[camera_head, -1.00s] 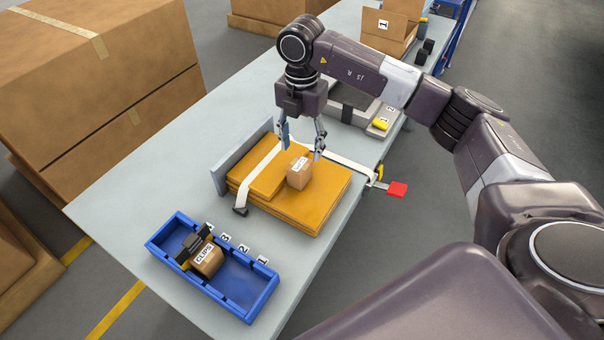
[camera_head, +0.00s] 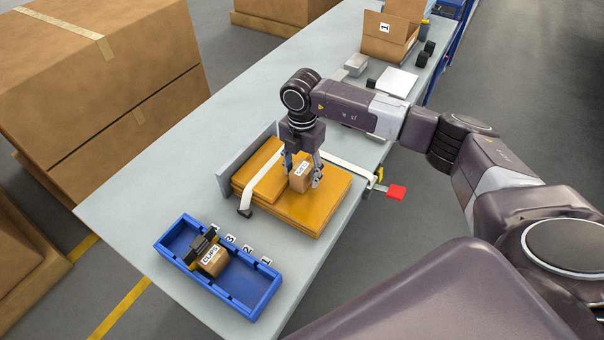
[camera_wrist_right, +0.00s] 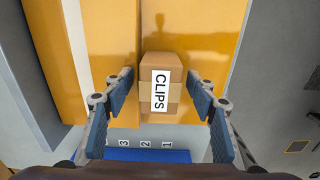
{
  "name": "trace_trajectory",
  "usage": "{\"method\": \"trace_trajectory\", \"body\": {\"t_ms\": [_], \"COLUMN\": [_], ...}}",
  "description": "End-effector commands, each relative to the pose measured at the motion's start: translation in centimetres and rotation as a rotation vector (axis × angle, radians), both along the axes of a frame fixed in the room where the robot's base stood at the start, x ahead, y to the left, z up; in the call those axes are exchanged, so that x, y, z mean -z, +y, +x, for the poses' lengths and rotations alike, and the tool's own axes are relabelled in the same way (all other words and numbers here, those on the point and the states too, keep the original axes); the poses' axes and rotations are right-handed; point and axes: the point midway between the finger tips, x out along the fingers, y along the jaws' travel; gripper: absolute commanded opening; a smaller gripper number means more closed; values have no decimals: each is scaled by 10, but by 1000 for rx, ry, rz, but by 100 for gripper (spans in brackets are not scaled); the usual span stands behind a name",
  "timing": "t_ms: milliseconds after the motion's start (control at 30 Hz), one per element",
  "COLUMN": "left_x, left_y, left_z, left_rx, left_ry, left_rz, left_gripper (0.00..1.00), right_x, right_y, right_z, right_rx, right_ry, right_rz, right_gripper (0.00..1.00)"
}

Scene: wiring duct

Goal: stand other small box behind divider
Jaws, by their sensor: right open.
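A small brown box labelled CLIPS (camera_head: 301,177) stands on the orange stack (camera_head: 318,207). It also shows in the right wrist view (camera_wrist_right: 160,88), between the fingers. My right gripper (camera_head: 303,179) is open, with one finger on each side of this box; the wrist view shows gaps on both sides. Another small CLIPS box (camera_head: 213,262) sits in the blue bin (camera_head: 243,287), against a black divider (camera_head: 200,246). My left gripper is not in view.
Numbered labels (camera_head: 247,250) run along the bin's far edge. A grey upright plate (camera_head: 243,163) and a white strap (camera_head: 345,166) with a red end (camera_head: 396,192) border the stack. An open carton (camera_head: 389,38) stands farther back. The table's left part is clear.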

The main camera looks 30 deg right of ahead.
Motion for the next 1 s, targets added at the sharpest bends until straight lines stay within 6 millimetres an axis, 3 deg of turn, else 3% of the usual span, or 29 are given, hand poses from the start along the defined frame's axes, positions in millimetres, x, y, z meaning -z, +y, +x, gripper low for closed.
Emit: {"method": "trace_trajectory", "body": {"t_ms": [67, 500, 833, 1000], "left_x": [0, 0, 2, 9], "left_y": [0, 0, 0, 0], "left_z": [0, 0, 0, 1], "left_rx": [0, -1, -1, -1], "left_ry": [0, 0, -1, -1], "left_rz": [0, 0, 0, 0], "left_gripper": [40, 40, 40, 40], "right_x": [0, -1, -5, -23], "right_y": [0, 0, 0, 0], "right_z": [0, 0, 1, 1], "right_rx": [0, 0, 0, -1], "right_ry": [0, 0, -2, -4], "right_rz": [0, 0, 1, 1], "right_gripper": [52, 4, 3, 3]}}
